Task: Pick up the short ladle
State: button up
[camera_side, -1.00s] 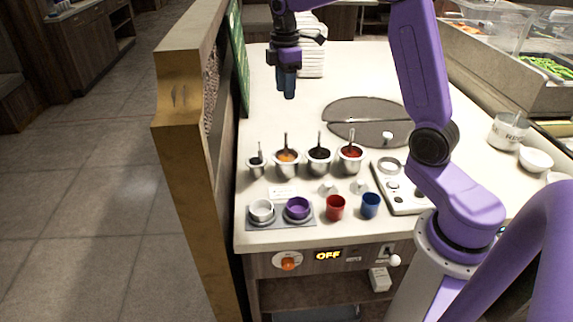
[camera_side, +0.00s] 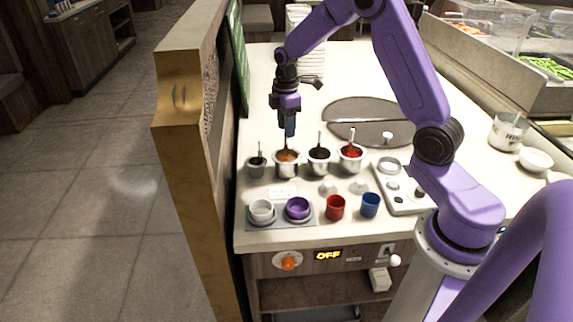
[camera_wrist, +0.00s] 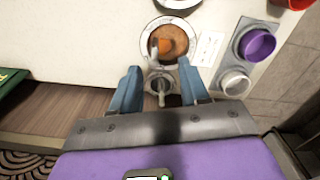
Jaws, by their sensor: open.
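The short ladle (camera_side: 260,149) stands in the small metal well (camera_side: 256,170) at the left end of the row of wells. In the wrist view, the short ladle's handle (camera_wrist: 161,98) shows between my two blue fingers, pointing back toward the palm. My gripper (camera_side: 290,132) is open, with nothing held. In the side view its fingertips are above the wells, near the handle of the ladle in the orange sauce. In the wrist view my gripper (camera_wrist: 160,70) spans the small well, and the fingers look apart from the handle.
The well of orange sauce (camera_wrist: 165,42) lies just beyond the small one. Wells of dark sauce (camera_side: 319,165) and red sauce (camera_side: 350,164) stand to its right, each with a ladle. White and purple cups (camera_side: 297,208) sit in front. A wooden partition (camera_side: 190,130) borders the left.

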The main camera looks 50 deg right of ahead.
aim_at(286, 144)
jog(key=shift+w+d+f, duration=0.1)
jog(key=shift+w+f, duration=0.05)
jog(key=shift+f, duration=1.15)
jog(key=shift+w+d+f, duration=0.1)
jog(key=shift+w+f, duration=0.05)
jog(key=shift+f, duration=1.15)
grip_shut()
